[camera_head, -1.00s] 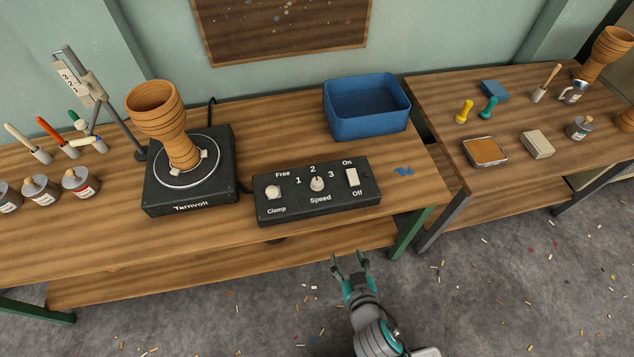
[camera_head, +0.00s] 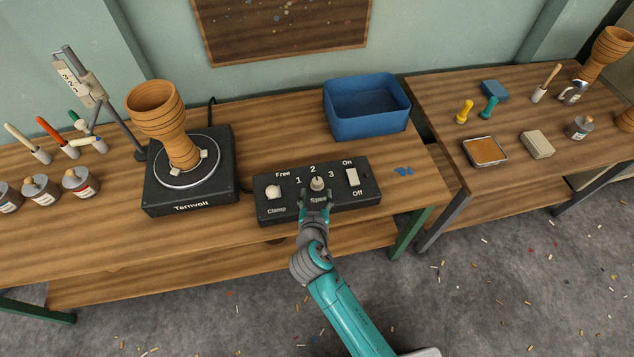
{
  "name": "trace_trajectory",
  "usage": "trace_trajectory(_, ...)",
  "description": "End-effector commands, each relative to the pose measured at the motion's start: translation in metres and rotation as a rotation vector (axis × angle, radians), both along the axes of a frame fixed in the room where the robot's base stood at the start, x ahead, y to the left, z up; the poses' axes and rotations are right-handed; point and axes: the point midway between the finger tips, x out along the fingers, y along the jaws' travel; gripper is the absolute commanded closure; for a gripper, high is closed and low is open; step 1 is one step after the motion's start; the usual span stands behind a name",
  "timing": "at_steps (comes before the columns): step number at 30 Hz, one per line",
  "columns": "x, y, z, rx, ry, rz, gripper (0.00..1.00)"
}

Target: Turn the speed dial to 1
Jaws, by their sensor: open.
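The black control box (camera_head: 268,213) stands near the front edge of the bench. Its speed dial (camera_head: 317,183) is a small pale knob with the marks 1, 2 and 3 around it, and it appears to point up at 2. A clamp knob (camera_head: 273,192) is on its left and a white On/Off switch (camera_head: 352,177) on its right. My gripper (camera_head: 315,193) is open, with its fingertips just in front of the speed dial and over part of the "Speed" label. I cannot tell whether the fingers touch the dial.
A turntable (camera_head: 190,208) with a wooden goblet drum (camera_head: 158,112) on it is left of the box. Jars and brushes are at far left. A second bench (camera_head: 420,92) is at right.

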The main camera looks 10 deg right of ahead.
Motion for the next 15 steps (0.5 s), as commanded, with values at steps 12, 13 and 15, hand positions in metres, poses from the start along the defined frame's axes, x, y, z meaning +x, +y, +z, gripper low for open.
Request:
trace_trajectory(12,0.052,-0.015,-0.023,0.0,0.0,0.0,0.41)
trace_trajectory(13,0.054,-0.015,-0.023,0.0,0.0,0.0,0.41)
trace_trajectory(15,0.056,-0.016,-0.024,0.0,0.0,0.0,0.41)
